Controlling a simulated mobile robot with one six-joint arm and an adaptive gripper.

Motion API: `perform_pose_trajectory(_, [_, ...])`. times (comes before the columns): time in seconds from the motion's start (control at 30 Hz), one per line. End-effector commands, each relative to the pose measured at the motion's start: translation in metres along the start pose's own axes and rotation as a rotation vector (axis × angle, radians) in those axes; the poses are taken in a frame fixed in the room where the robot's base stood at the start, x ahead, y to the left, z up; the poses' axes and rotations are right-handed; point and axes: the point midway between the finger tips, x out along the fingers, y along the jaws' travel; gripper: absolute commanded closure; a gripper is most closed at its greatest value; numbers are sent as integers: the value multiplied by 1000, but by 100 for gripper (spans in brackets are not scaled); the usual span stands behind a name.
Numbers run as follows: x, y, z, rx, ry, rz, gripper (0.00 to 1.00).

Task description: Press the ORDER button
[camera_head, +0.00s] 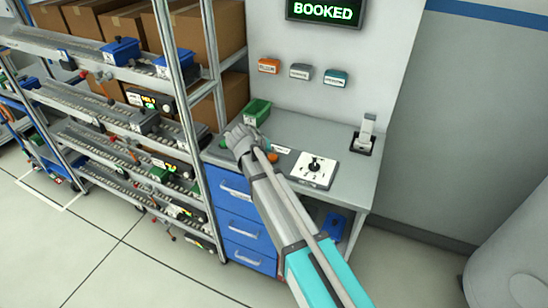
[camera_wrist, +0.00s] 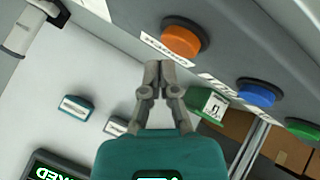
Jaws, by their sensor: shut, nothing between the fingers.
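The orange button (camera_wrist: 182,40) sits on the grey desk, with a white label (camera_wrist: 167,53) beside it that appears to read ORDER upside down. In the head view the orange button (camera_head: 272,157) is partly hidden by my arm. My gripper (camera_head: 238,138) is over the left part of the desk, left of this button. In the wrist view my gripper (camera_wrist: 158,68) is shut and empty, with its tips just below and left of the orange button in the picture. I see no contact with the button. A blue button (camera_wrist: 257,93) and a green button (camera_wrist: 303,129) stand in line with it.
A green bin (camera_head: 257,112) stands at the desk's back left. A joystick panel (camera_head: 314,169) and a grey device (camera_head: 367,132) are on the right. A screen (camera_head: 325,12) reads BOOKED. A shelf rack (camera_head: 188,90) with boxes stands left of the desk.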

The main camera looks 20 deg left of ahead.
Motion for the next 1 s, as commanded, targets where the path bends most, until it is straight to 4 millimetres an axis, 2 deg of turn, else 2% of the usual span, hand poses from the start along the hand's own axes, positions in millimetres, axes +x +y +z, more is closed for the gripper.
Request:
perform_pose_trajectory(0.7, [-32,23,-23,0,0,0,100])
perform_pose_trajectory(1.0, [-35,25,-25,0,0,0,100])
